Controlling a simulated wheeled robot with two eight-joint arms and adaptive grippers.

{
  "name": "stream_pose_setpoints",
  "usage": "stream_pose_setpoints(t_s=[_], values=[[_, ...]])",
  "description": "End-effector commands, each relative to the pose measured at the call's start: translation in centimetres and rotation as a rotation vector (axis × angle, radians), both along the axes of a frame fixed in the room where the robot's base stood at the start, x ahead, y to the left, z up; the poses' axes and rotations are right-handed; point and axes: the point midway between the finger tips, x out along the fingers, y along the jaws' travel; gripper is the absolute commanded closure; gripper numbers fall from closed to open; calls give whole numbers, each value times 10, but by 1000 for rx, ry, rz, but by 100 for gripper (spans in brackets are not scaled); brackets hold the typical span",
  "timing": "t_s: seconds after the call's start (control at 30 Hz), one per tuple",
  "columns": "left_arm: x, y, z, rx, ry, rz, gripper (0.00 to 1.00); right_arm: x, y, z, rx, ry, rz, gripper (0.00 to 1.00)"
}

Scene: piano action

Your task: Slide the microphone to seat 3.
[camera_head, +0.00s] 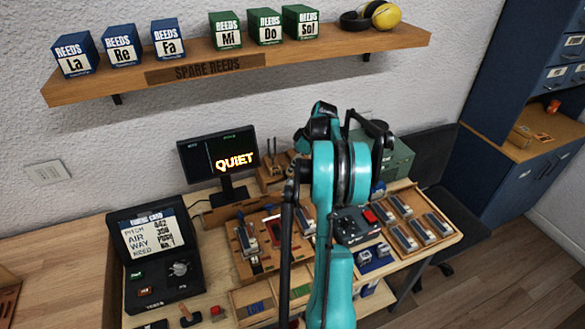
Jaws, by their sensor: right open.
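My right arm, teal and black, rises through the middle of the picture. Its black gripper (350,126) seems to be at the top of the arm, in front of the wall and above the bench; it is open, and I see nothing held in it. I cannot pick out the microphone for certain; my arm covers the middle of the bench. A wooden fixture (240,262) with small metal parts stands left of the arm. Several reed-like blocks (402,238) lie in rows at the right. No seat number is readable. My left gripper is out of view.
A tuning console (155,255) is at the left, and a black box with a red button (352,227) right of my arm. A shelf (240,64) with reed boxes hangs above.

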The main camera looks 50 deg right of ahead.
Motion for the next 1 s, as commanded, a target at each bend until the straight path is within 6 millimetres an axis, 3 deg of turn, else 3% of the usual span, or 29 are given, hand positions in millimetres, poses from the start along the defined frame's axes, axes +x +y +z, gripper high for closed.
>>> stream_pose_setpoints(t_s=[0.2, 0.4, 0.6, 1.0], values=[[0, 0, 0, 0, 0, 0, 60, -20, -5, 46, 1, 0, -2, 59], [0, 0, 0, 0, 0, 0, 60, -32, -9, 77, 1, 0, -2, 59], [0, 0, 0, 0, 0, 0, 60, -37, -10, 88, 0, 0, -1, 59], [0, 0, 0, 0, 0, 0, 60, -37, -10, 88, 0, 0, -1, 59]])
